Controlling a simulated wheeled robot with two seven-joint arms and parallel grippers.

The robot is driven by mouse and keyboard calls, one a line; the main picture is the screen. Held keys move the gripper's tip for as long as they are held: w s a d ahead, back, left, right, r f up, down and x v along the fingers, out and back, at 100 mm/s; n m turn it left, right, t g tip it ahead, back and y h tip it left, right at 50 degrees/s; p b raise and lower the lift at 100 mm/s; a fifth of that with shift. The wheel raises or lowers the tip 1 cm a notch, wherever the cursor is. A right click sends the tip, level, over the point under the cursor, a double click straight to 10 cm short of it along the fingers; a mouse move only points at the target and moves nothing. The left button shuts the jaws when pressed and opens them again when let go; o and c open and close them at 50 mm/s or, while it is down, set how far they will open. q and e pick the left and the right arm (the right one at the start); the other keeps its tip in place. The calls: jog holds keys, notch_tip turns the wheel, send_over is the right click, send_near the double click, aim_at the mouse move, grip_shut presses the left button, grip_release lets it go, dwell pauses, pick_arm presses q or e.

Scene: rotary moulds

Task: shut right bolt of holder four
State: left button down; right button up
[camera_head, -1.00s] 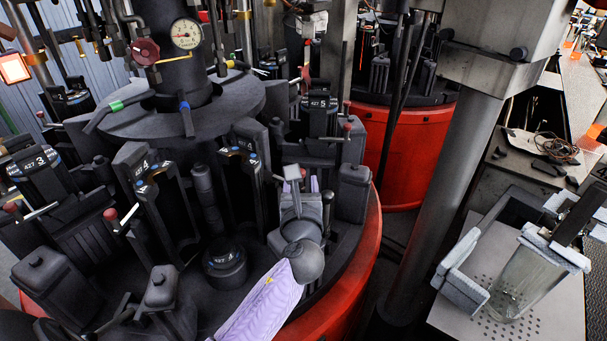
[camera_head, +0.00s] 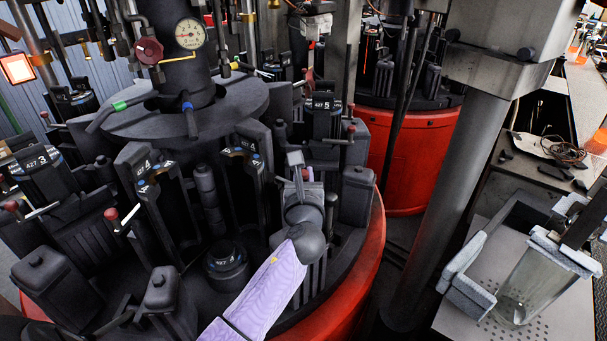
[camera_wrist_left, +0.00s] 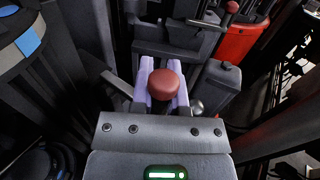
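Holder four (camera_head: 150,170) stands at centre left in the head view, with a dark arched front and a number plate. A bolt with a red knob (camera_head: 112,214) and a silver rod sits at its left. My left gripper (camera_head: 304,176) is at the right side of the holder, low over another bolt. In the left wrist view that bolt's red knob (camera_wrist_left: 164,85) lies between the two lavender fingers of my left gripper (camera_wrist_left: 163,90). The knob covers the gap, so I cannot tell whether the fingers press on it. The bolt's rod is mostly hidden. My right gripper is not in view.
Holder three (camera_head: 38,165) is at the left and holder five (camera_head: 325,105) behind my gripper. Dark blocks and posts crowd the round table, which has a red rim (camera_head: 345,290). A thick grey column (camera_head: 445,200) and a glass vessel (camera_head: 530,285) stand at the right.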

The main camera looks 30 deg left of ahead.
pick_arm(q)
jog(key=shift+a+r, duration=0.15)
jog(key=shift+r, duration=0.3)
dwell(0.8)
jog(key=a+p, duration=0.1)
jog(key=a, duration=0.2)
jog(key=shift+w, duration=0.1)
jog(key=c, duration=0.6)
grip_release()
jog(key=shift+a+f, duration=0.1)
jog(key=shift+a, duration=0.05)
jog(key=shift+f, duration=0.1)
jog(key=shift+s, duration=0.2)
jog(key=p+v, duration=0.2)
jog(key=v, duration=0.7)
jog(key=shift+s+d, duration=0.3)
jog(key=shift+d, duration=0.05)
